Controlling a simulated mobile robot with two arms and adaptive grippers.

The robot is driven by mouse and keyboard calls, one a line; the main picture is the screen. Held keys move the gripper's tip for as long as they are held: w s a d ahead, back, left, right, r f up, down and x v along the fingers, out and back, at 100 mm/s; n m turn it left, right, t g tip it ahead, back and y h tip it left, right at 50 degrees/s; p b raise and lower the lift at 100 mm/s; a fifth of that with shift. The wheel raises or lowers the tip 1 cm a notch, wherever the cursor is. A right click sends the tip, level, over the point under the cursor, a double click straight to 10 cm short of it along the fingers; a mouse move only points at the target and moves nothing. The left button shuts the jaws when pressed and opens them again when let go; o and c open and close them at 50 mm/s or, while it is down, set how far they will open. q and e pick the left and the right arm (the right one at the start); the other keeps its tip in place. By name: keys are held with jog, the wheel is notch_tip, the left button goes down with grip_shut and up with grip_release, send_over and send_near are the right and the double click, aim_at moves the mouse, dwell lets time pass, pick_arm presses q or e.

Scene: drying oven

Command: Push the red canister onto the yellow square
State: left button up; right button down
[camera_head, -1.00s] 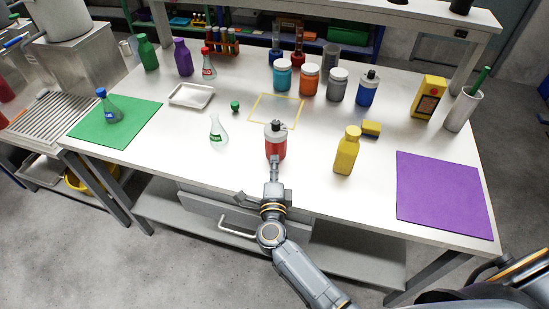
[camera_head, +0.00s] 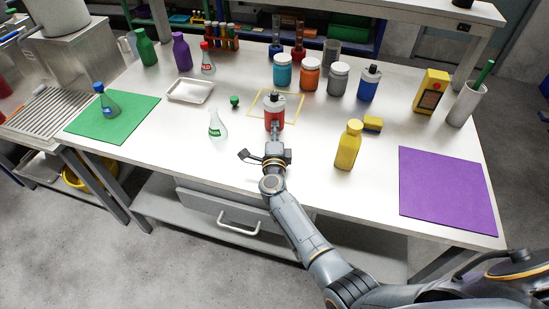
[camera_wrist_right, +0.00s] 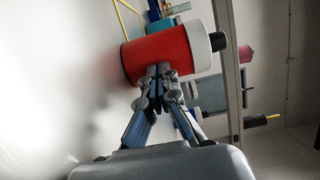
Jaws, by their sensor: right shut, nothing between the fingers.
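The red canister (camera_head: 274,117), with a white shoulder and black cap, stands upright on the white table at the front part of the yellow square outline (camera_head: 297,107). A piece of the yellow outline (camera_wrist_right: 128,18) shows beyond the canister. My left gripper is not in view.
Behind the square stand a teal jar (camera_head: 282,70), an orange jar (camera_head: 311,75) and a grey jar (camera_head: 337,80). A conical flask (camera_head: 217,126) and green stopper (camera_head: 235,101) are at left, a yellow bottle (camera_head: 348,146) at right. The square's middle is clear.

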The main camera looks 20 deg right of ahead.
jog(key=b+x, duration=0.2)
jog(key=x, duration=0.3)
jog(key=b+x, duration=0.3)
jog(key=x, duration=0.2)
jog(key=shift+w+f, duration=0.1)
jog(key=shift+f, duration=0.15)
jog(key=shift+w+d+r, duration=0.15)
jog(key=shift+w+r, duration=0.05)
jog(key=shift+w, duration=0.15)
jog(key=shift+r, duration=0.1)
